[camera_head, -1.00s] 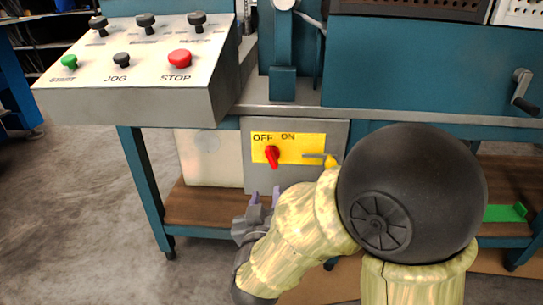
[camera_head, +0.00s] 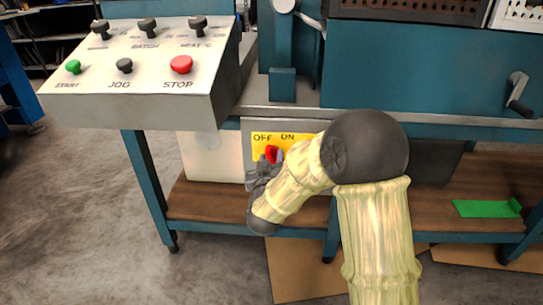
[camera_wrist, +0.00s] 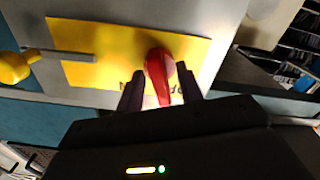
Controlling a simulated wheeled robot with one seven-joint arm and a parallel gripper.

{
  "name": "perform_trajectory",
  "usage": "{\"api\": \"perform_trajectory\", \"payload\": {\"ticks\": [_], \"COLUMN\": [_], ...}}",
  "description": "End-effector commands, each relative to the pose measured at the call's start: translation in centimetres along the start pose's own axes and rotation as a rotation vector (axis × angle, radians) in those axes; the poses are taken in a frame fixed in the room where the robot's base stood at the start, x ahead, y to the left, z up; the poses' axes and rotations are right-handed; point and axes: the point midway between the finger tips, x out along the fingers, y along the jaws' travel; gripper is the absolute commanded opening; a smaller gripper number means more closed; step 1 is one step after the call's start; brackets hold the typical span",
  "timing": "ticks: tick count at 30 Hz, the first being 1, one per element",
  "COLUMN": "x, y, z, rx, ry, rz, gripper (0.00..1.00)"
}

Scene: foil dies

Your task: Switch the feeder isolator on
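The feeder isolator is a red rotary handle (camera_head: 271,153) on a yellow plate (camera_head: 261,139) marked OFF and ON, set in a grey box under the machine. In the head view my gripper (camera_head: 270,163) is right at the handle and hides its lower part. In the wrist view the red handle (camera_wrist: 158,75) sits between the two dark fingertips of my gripper (camera_wrist: 159,80). The fingers are open, with gaps visible beside the handle. The lettering is mostly hidden in the wrist view.
A yellow padlock-like piece (camera_wrist: 14,67) with a grey bar (camera_wrist: 65,55) lies beside the handle across the plate. The control desk (camera_head: 140,70) with START, JOG and STOP buttons overhangs up left. A wooden shelf (camera_head: 205,203) runs below.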

Motion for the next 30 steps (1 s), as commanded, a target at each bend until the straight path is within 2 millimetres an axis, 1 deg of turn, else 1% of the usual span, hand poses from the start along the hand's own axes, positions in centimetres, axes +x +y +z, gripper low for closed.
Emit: {"api": "perform_trajectory", "payload": {"ticks": [3, 11, 14, 15, 17, 24, 30], "x": [0.78, 0.89, 0.88, 0.87, 0.87, 0.85, 0.86], "y": [0.02, 0.0, 0.0, 0.0, 0.0, 0.01, 0.03], "z": [-0.05, -0.03, -0.03, -0.03, -0.03, -0.02, 0.01], "rx": [0.001, 0.0, 0.0, 0.0, 0.0, 0.018, 0.14], "ry": [0.001, 0.001, 0.001, 0.001, 0.001, 0.001, 0.001], "rz": [0.0, 0.0, 0.0, 0.0, 0.0, 0.0, 0.0], "gripper": [0.36, 0.36, 0.19, 0.11, 0.0, 0.0, 0.0]}}
